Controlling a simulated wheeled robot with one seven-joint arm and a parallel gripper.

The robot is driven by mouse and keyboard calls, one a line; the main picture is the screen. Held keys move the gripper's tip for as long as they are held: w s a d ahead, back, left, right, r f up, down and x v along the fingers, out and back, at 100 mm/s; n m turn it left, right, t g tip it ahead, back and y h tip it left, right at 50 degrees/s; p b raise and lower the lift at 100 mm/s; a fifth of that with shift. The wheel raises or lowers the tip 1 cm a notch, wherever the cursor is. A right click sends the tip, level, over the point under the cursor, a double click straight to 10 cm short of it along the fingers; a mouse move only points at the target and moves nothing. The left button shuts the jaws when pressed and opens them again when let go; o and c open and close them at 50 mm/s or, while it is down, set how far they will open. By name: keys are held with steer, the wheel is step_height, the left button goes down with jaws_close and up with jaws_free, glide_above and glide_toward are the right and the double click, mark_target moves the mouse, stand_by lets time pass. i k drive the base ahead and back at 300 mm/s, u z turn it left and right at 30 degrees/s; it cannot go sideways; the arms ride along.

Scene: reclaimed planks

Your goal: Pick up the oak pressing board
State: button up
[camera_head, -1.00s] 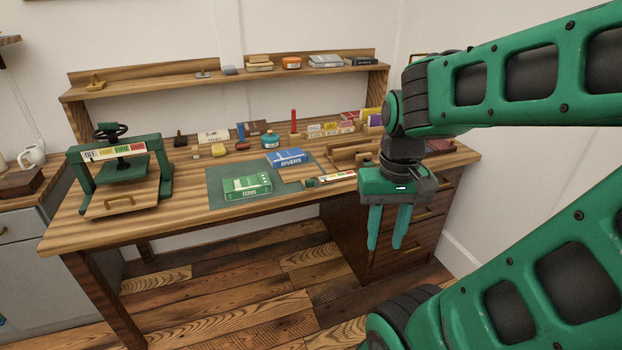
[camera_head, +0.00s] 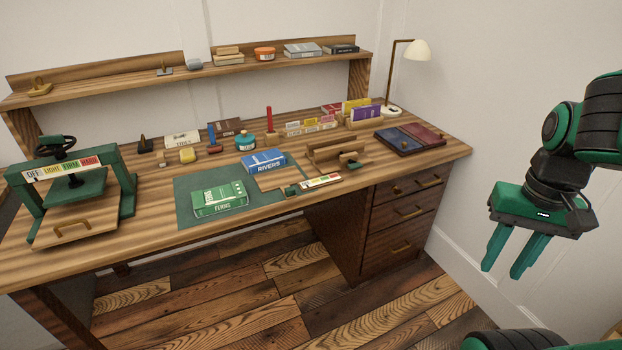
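The wooden board with a brass-coloured handle (camera_head: 76,236), which looks like the oak pressing board, lies at the front foot of the green press (camera_head: 68,188), at the left of the bench. Its back part reaches under the press and is hidden. My gripper (camera_head: 502,272) hangs in the air at the right of the view, beyond the bench's right end and far from the board. Its two green fingers point down, apart, with nothing between them.
The bench (camera_head: 150,248) holds a green mat (camera_head: 183,205) with a FERNS box (camera_head: 220,199) and a RIVERS box (camera_head: 263,161). A wooden rack (camera_head: 335,152), dark red and blue boards (camera_head: 410,138) and a lamp (camera_head: 417,50) stand right. Floor (camera_head: 290,295) before the bench is clear.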

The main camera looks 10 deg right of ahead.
mark_target(282, 179)
steer(key=z, duration=0.1)
steer(key=i, duration=1)
steer(key=u, duration=0.05)
